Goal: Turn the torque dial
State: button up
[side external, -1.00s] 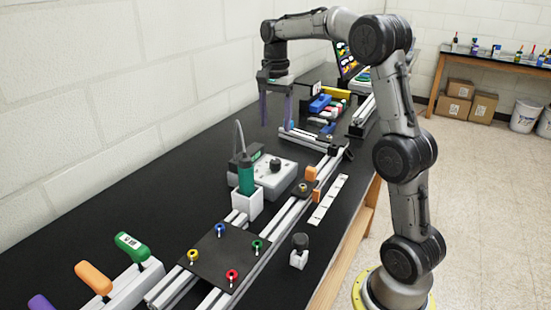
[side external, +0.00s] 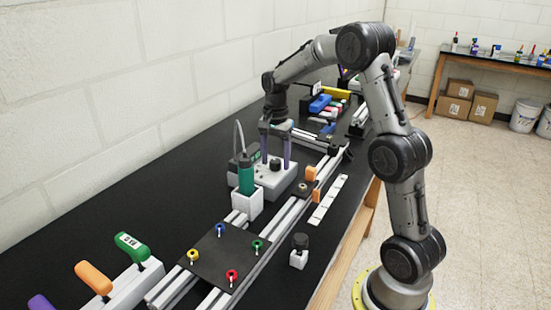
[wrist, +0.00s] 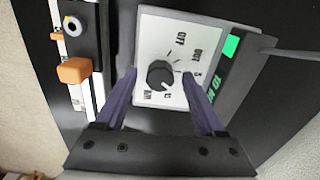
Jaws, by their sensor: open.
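The torque dial is a black round knob (wrist: 160,75) on a white panel box (wrist: 150,25) with printed marks around it, among them "OFF" and "OUT". In the side view the knob (side external: 275,164) sits on top of the box (side external: 262,182), behind the green tool. My gripper (side external: 274,162) points down over the box with its two purple fingers spread apart. In the wrist view my gripper (wrist: 161,75) is open, with one finger on each side of the knob and a gap to it. I cannot tell whether the fingertips touch the box.
An aluminium rail with an orange block (wrist: 74,70) runs beside the box. A black plate (side external: 225,254) with coloured pegs lies in front.

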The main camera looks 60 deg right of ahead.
grip_shut()
jog(key=shift+n, duration=0.3)
jog(key=n, duration=0.4)
jog(key=shift+n, duration=0.3)
jog(key=n, duration=0.5)
jog(key=shift+n, duration=0.3)
jog(key=n, duration=1)
